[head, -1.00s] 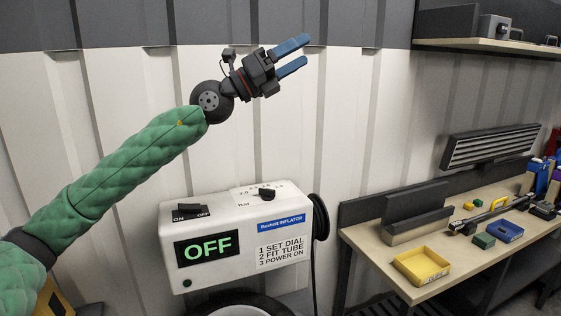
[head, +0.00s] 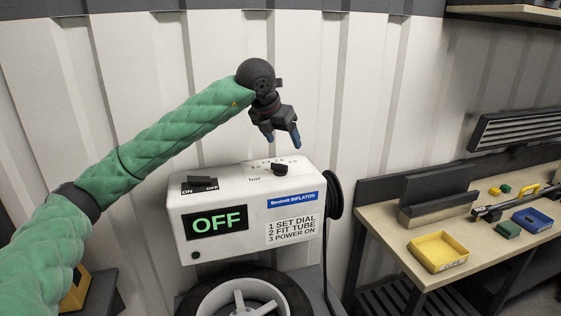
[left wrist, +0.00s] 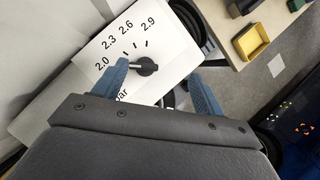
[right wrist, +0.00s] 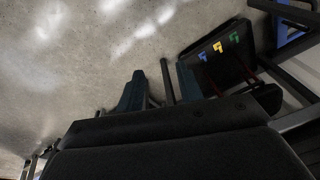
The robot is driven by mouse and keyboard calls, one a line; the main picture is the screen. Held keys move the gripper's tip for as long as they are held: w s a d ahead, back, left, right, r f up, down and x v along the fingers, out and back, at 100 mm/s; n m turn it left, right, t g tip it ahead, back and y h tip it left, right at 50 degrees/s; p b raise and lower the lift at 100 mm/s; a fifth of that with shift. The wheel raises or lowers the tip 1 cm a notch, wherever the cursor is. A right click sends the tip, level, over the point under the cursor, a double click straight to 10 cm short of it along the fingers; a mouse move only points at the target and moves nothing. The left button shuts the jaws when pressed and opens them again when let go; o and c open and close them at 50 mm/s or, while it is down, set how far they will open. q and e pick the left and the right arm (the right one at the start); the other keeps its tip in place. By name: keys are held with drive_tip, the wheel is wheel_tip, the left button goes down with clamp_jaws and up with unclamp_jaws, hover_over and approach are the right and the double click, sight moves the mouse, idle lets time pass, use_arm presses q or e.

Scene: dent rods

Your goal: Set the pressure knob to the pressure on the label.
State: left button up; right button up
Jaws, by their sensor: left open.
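The black pressure knob (head: 280,169) sits on top of the white inflator (head: 250,213), whose display reads OFF. In the left wrist view the knob (left wrist: 147,67) is on a dial (left wrist: 110,75) marked 2.0, 2.3, 2.6 and 2.9, with "bar" below. Its bar points left, toward the 2.0 side; the exact setting is unclear. My left gripper (head: 282,139) is open, pointing down above the knob, its blue fingers apart on either side of it in the wrist view, without visible contact. My right gripper (right wrist: 160,90) is open and empty. I cannot make out a pressure label.
A wheel with a tyre (head: 290,284) stands below the inflator. A black hose reel (head: 334,196) is on its right side. A workbench (head: 395,262) at the right holds a yellow tray (head: 437,252), a blue tray (head: 532,221) and tools. The ribbed wall is close behind.

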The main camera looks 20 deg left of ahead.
sight(279, 164)
use_arm(q)
drive_tip(key=shift+n+g+y, duration=0.4)
drive_tip(key=shift+n+y, duration=0.2)
drive_tip(key=shift+y, duration=0.1)
drive_tip(key=f+p, duration=0.1)
drive_tip(key=f, duration=0.1)
drive_tip(key=w+a+f, duration=0.1)
drive_tip(key=f, duration=0.2)
drive_tip(key=f+p, duration=0.1)
drive_tip(key=f, duration=0.2)
drive_tip(key=shift+w+a+f+p, duration=0.1)
drive_tip(key=shift+w+a+p, duration=0.15)
drive_tip(key=shift+p, duration=0.1)
use_arm(e)
wheel_tip(279, 164, down, 11)
drive_tip(key=shift+s+d, duration=0.4)
drive_tip(key=shift+s, duration=0.05)
use_arm(q)
drive_tip(key=c, duration=1)
